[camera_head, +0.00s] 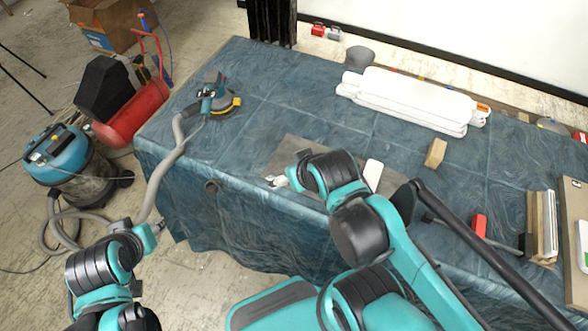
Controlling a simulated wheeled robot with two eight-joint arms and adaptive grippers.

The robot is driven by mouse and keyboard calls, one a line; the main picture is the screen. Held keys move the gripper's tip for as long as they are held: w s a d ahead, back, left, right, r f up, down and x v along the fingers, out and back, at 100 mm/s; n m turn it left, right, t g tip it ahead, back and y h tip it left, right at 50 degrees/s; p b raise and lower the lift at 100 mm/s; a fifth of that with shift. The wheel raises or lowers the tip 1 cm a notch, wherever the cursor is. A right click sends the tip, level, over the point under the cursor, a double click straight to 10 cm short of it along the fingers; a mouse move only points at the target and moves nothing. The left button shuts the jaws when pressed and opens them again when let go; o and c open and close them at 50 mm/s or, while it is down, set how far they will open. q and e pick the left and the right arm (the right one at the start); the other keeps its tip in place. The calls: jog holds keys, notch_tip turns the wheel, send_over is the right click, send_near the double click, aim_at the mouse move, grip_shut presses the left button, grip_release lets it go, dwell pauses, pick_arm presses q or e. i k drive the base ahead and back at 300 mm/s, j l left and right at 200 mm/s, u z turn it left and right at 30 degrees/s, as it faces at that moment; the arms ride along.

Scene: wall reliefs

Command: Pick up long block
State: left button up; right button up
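A small tan wooden block (436,153) lies on the blue cloth-covered table, right of centre. A white oblong piece (373,173) lies nearer, partly hidden behind my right arm. I cannot tell for certain which of these is the long block. My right gripper (272,182) is over the grey board near the table's front edge, to the left of both pieces; its fingers are too small to read. My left gripper (160,228) is low at the left, off the table's front side, far from the blocks; its finger opening is unclear.
White stacked long pieces (413,98) lie at the back. A sander (213,98) with a grey hose is at the table's left. A red object (479,226) and boards (543,226) are at the right. A vacuum (62,160) and red compressor (130,110) stand on the floor.

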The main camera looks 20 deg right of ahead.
aim_at(435, 153)
jog(key=k, duration=0.5)
jog(key=z, duration=1.9)
